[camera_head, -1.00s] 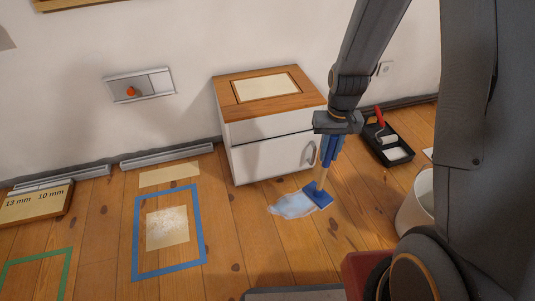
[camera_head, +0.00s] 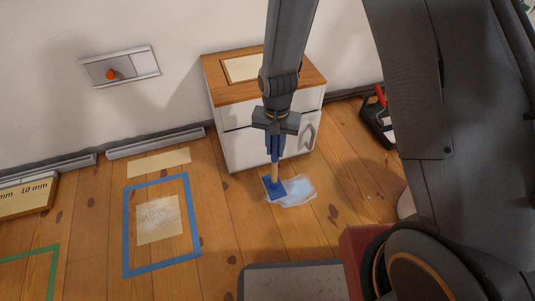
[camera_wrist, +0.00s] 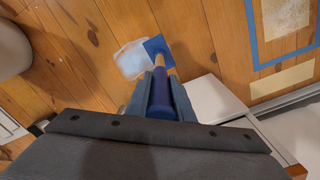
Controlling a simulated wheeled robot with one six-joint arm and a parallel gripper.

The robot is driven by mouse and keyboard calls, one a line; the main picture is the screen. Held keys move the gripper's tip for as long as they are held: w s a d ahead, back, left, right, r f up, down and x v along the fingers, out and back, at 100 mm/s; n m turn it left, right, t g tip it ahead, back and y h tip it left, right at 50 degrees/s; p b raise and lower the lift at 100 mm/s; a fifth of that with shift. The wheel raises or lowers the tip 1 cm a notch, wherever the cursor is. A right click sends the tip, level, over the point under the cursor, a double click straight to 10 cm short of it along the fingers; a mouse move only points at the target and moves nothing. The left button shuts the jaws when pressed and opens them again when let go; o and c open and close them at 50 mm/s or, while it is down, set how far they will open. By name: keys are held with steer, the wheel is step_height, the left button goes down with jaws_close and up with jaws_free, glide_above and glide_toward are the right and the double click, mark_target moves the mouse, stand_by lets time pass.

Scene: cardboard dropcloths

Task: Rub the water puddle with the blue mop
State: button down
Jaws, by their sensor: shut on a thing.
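My gripper (camera_head: 276,150) is shut on the handle of the blue mop (camera_head: 273,188) and points down at the floor. The mop's flat blue head rests at the left edge of the water puddle (camera_head: 299,190), overlapping it. The puddle is a pale, whitish-blue patch on the wooden floor in front of the white cabinet. In the wrist view my gripper (camera_wrist: 160,90) holds the mop handle between its two fingers. There the blue mop head (camera_wrist: 156,46) touches the edge of the puddle (camera_wrist: 131,60).
A white cabinet (camera_head: 240,152) with a wooden top stands right behind the mop. A black paint tray (camera_head: 378,125) lies to the right. Blue tape (camera_head: 127,228) frames a dusty tan sheet (camera_head: 160,222) at left. A white bucket (camera_wrist: 12,50) shows in the wrist view.

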mark_target(275, 164)
step_height(275, 164, down, 6)
steer(key=a+b, duration=0.2)
steer(key=b, duration=0.2)
steer(key=shift+s+a+r+m+b, duration=0.2)
steer(key=shift+s+a+m+b, duration=0.1)
steer(key=shift+s+b, duration=0.1)
steer(key=shift+f, duration=0.5)
stand_by(0.4)
steer(key=shift+p, duration=2.4)
stand_by(1.9)
steer(key=shift+d, duration=0.1)
